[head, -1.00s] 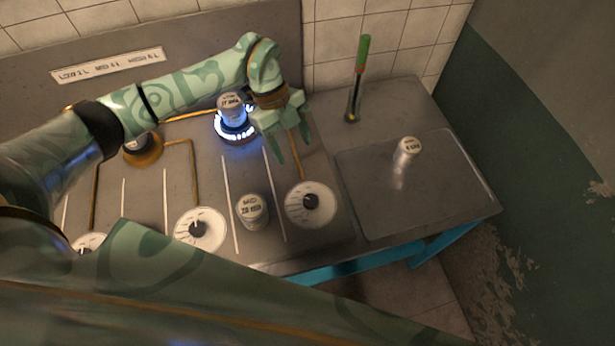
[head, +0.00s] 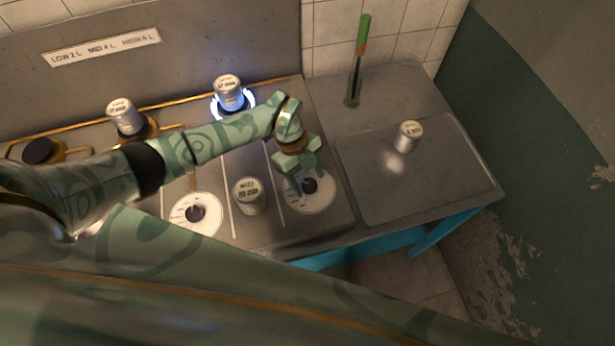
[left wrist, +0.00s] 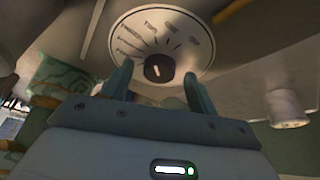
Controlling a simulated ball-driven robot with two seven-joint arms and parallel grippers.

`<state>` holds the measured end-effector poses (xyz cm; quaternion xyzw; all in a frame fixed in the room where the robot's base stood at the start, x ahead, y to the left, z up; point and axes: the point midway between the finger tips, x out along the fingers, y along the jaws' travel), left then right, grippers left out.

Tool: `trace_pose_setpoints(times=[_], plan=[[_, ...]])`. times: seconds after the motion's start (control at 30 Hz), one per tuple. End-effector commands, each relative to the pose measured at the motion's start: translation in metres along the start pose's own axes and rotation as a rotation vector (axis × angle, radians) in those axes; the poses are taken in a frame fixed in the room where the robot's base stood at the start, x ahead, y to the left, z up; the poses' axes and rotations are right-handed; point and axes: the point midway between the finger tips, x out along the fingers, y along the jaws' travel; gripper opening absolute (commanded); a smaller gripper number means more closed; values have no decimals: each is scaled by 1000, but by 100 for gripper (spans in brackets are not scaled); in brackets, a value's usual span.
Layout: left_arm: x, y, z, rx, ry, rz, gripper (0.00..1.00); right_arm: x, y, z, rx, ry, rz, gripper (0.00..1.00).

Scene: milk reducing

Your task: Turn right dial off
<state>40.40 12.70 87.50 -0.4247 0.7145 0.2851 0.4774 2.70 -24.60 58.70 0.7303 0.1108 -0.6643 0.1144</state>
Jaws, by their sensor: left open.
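The right dial (head: 310,190) is a white disc with a dark knob in its middle, at the right front of the stove top. My left gripper (head: 306,190) is over it, with its fingers open and close to the knob. In the left wrist view the dial (left wrist: 160,45) shows printed marks around its black knob (left wrist: 159,69). The open fingers of my left gripper (left wrist: 158,85) point at the knob from both sides, with nothing between them. I cannot tell if they touch it. My right gripper is not in view.
A can (head: 249,196) stands just left of the dial, beside another dial (head: 195,214). A can (head: 229,93) stands on the blue-lit right burner; another (head: 125,117) is at the left. A can (head: 408,136) stands on the tray (head: 440,180). A green-handled tool (head: 361,50) stands behind.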

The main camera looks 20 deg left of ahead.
Motion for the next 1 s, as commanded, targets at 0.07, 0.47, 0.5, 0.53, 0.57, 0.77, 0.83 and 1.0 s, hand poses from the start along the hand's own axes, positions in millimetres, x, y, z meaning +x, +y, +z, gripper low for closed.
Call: trace_pose_setpoints(times=[0.07,0.47,0.5,0.53,0.57,0.77,0.83,1.0], plan=[[2,0,0,0,0,0,59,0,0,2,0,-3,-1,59],[2,0,0,0,0,-1,14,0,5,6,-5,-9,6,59],[1,0,0,0,0,-1,14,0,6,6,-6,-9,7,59],[1,0,0,0,0,-1,14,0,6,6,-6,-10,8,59],[1,0,0,1,0,-1,14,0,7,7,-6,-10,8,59],[1,-1,0,24,0,9,14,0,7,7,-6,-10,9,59],[1,-1,0,46,-1,18,14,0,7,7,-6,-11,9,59],[1,-3,1,136,-2,55,14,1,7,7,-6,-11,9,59]])
